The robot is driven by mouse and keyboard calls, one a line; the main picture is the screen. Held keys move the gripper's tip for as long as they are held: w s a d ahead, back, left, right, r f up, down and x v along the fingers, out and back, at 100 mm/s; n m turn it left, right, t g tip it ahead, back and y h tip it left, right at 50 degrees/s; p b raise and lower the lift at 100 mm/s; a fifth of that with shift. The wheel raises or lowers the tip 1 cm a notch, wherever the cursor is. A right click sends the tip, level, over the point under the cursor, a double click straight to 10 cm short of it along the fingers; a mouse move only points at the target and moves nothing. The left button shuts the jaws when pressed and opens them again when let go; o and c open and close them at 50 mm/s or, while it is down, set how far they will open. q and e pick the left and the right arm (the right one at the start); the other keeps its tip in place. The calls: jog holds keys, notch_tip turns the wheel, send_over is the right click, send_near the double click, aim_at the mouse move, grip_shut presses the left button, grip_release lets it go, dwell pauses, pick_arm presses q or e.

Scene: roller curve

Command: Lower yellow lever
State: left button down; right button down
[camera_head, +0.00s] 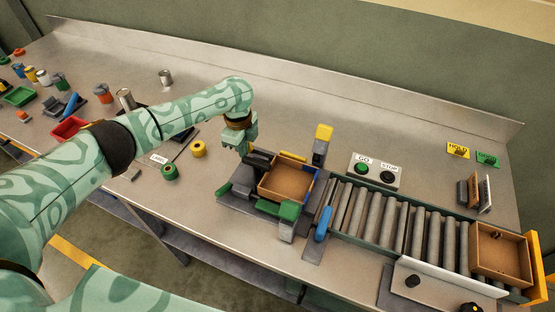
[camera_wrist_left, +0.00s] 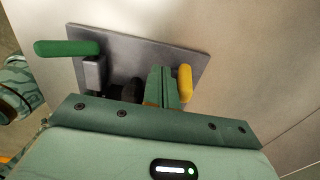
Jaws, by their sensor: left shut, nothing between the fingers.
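The yellow lever (camera_wrist_left: 185,83) shows in the left wrist view as a short rounded handle near one edge of a grey plate (camera_wrist_left: 150,55). A longer green lever (camera_wrist_left: 67,48) on a grey post stands at the other side of that plate. My left gripper (camera_wrist_left: 160,72) is shut and empty, its fingertips just beside the yellow lever; I cannot tell if they touch. In the head view, my left gripper (camera_head: 247,147) is above the left side of the tray fixture and hides part of it. My right gripper is not in view.
A brown-floored tray (camera_head: 288,182) sits in the fixture, with a yellow-topped post (camera_head: 323,132) behind and a green-topped one (camera_head: 289,211) in front. Right of it are a blue handle (camera_head: 323,224), a roller conveyor (camera_head: 390,221) and a GO/STOP box (camera_head: 374,171). Loose spools lie left.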

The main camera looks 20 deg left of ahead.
pick_arm(q)
jog(key=shift+w+d, duration=0.1)
jog(key=shift+w, duration=0.35)
jog(key=shift+w+d+f+b, duration=0.1)
jog(key=shift+w+f+b, duration=0.1)
jog(key=shift+w+b, duration=0.7)
jog(key=shift+s+r, duration=0.15)
jog(key=shift+s, duration=0.05)
jog(key=r+p, duration=0.3)
jog(key=p, duration=0.1)
jog(key=shift+s+r, duration=0.15)
jog(key=shift+s, duration=0.05)
jog(key=r+p, duration=0.3)
jog(key=p, duration=0.2)
jog(key=r+p, duration=0.2)
jog(key=shift+s+r, duration=0.35)
jog(key=shift+s, duration=0.05)
